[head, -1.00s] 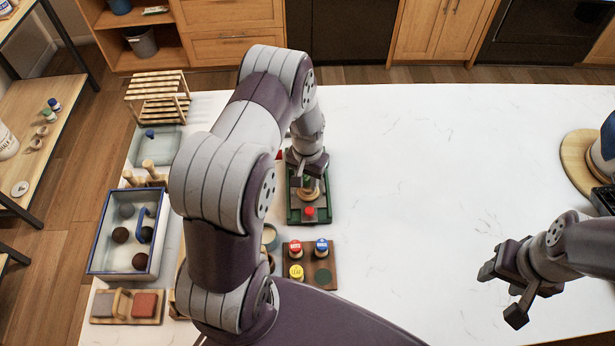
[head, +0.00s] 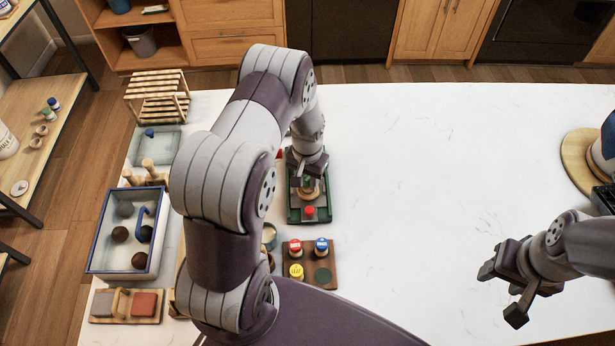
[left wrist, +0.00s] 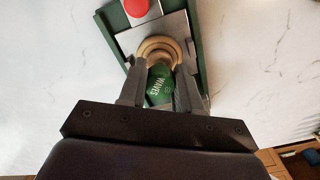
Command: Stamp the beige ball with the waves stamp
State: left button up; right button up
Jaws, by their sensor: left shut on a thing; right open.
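The green waves stamp (left wrist: 160,85), with "WAVES" lettered on it, is held between the fingers of my left gripper (left wrist: 160,92). In the head view my left gripper (head: 308,178) is over the green-edged tray (head: 292,213). Rounded beige shapes (left wrist: 158,47) show at the stamp's far end, over the tray's grey plate. I cannot tell how much of this is the beige ball and how much the stamp's base, or whether they touch. A red round piece (head: 310,211) sits on the tray's near part. My right gripper (head: 507,287) is open and empty at the right.
A brown board (head: 328,256) near the tray holds red, blue and yellow stamps and a dark green round spot. A blue-rimmed bin (head: 93,257) with dark balls stands at the left.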

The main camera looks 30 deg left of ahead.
pick_arm(q)
notch_tip(320, 180, up, 6)
jog(key=p, duration=0.4)
jog(key=shift+f, duration=0.1)
